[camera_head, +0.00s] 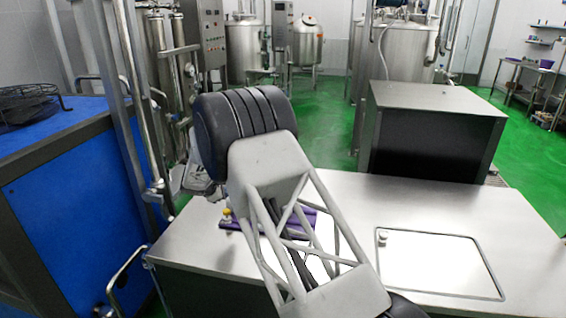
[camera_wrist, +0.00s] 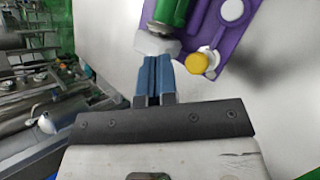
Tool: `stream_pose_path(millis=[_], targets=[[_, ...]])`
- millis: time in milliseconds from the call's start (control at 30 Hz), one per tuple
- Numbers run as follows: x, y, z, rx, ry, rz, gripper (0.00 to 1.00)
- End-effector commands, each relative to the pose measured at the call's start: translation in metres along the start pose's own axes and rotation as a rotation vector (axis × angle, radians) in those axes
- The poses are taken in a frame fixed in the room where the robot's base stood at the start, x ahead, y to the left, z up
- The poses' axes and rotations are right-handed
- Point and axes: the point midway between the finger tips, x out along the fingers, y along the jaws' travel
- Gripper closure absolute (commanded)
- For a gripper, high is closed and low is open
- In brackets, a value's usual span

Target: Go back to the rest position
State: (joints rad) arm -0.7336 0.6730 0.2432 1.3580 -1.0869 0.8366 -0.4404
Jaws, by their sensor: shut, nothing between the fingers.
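My gripper (camera_wrist: 153,62) shows in the wrist view with its two blue fingers together and nothing between them. Just past the fingertips is a pale, angular piece (camera_wrist: 157,43) at the end of a green cylinder (camera_wrist: 173,10). I cannot tell whether the fingertips touch it. In the head view my arm crosses the middle, and I cannot make out my fingertips there.
A purple tray (camera_wrist: 240,38) lies on the steel counter (camera_head: 360,200). A yellow-capped item (camera_wrist: 197,62) and a white round piece (camera_wrist: 232,9) are at it. A dark-fronted steel box (camera_head: 430,135) stands back right. A blue cabinet (camera_head: 85,190) is left.

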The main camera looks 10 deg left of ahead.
Motion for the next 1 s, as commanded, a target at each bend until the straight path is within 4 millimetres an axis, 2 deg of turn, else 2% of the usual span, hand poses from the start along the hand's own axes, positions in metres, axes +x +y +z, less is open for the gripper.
stream_pose_path(millis=[167,367,667,1000], targets=[[-0.002,0.0,0.011,0.015,-0.001,-0.007,1.0],[-0.011,0.0,0.051,0.076,-0.004,-0.035,1.0],[-0.037,-0.013,0.153,0.24,-0.012,-0.11,1.0],[-0.072,-0.045,0.266,0.441,-0.022,-0.197,1.0]])
